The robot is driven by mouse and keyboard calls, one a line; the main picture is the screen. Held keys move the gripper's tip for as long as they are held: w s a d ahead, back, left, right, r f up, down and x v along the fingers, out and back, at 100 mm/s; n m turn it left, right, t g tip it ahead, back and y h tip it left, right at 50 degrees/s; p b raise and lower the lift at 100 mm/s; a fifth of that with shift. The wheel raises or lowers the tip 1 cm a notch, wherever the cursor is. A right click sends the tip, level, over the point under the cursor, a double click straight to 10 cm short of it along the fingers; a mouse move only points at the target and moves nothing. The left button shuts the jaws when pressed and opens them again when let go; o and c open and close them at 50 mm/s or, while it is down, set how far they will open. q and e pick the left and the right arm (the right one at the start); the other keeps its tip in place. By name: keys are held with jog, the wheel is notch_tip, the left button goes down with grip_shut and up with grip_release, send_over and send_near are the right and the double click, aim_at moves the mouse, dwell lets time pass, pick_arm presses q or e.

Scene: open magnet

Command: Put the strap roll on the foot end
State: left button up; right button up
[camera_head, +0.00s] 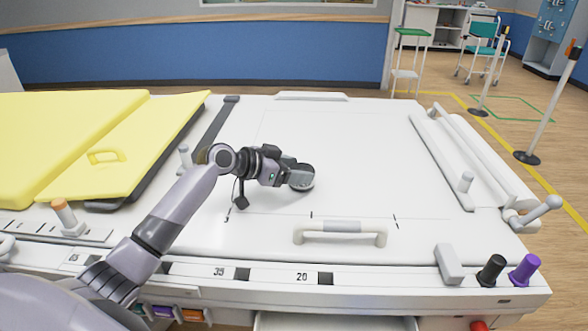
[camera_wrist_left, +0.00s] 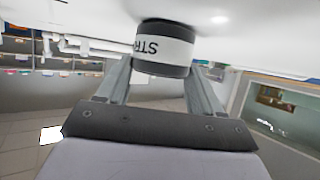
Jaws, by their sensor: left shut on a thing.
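My left gripper (camera_head: 292,173) is over the middle of the wide white table top (camera_head: 370,160). It is shut on the strap roll (camera_head: 303,178), a short grey and white cylinder. In the left wrist view the strap roll (camera_wrist_left: 163,48) sits between the two fingers, its white label showing upside-down letters "STR". That view is inverted, and the roll's end is against or very close to the white surface; I cannot tell if it touches. No label on the table marks the foot end. My right gripper is not in view.
Yellow pads (camera_head: 130,145) cover the left part. A white handle (camera_head: 340,232) stands at the front edge, with a black knob (camera_head: 491,270) and a purple knob (camera_head: 525,269) at front right. A long white rail (camera_head: 480,160) runs along the right side. The top around the roll is clear.

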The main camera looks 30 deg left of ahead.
pick_arm(q)
jog(key=shift+f, duration=0.2)
jog(key=o, duration=1.1)
jog(key=shift+c, duration=0.2)
jog(key=shift+r, duration=0.15)
jog(key=shift+r, duration=0.2)
jog(key=v, duration=1.2)
jog(key=shift+f+b, duration=0.15)
jog(key=shift+b, duration=0.25)
